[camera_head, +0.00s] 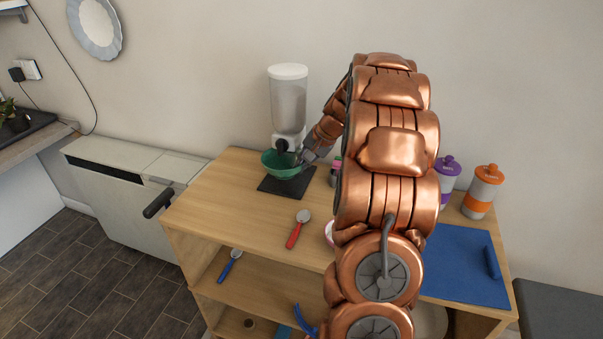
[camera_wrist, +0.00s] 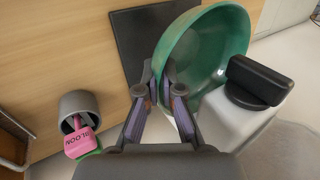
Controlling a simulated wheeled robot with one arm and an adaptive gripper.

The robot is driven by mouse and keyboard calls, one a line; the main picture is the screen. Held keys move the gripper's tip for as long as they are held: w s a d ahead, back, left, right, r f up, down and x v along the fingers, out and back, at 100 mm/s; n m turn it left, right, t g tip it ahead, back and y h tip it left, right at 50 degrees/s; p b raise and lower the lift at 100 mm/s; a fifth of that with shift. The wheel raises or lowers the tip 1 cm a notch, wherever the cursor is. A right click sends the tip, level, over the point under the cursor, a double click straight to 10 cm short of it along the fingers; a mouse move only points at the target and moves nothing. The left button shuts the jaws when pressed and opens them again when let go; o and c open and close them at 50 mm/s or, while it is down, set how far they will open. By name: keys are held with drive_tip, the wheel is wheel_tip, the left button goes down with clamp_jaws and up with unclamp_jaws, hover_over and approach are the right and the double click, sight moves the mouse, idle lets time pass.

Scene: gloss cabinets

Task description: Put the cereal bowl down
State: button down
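The green cereal bowl (camera_head: 279,169) is under the spout of the cereal dispenser (camera_head: 289,105), over a dark mat (camera_head: 289,189) on the wooden top. My gripper (camera_head: 304,160) is at the bowl's right side. In the wrist view, my gripper's fingers (camera_wrist: 160,78) are on either side of the near rim of the bowl (camera_wrist: 205,50), shut on it. The bowl looks empty in the wrist view and overlaps part of the mat (camera_wrist: 140,42). I cannot tell whether its base touches the mat.
The dispenser's black spout (camera_wrist: 258,82) is close beside the bowl. A grey cup with a pink item (camera_wrist: 80,135) stands nearby. A red spoon (camera_head: 298,228) lies in front; purple (camera_head: 447,178) and orange (camera_head: 482,192) containers stand right. The wooden top's left part is clear.

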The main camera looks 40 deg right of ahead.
drive_tip(key=shift+w+f, duration=0.1)
drive_tip(key=shift+f, duration=1.65)
drive_tip(key=shift+f, duration=0.1)
drive_tip(key=c, duration=1.3)
unclamp_jaws()
drive_tip(key=shift+p, duration=0.3)
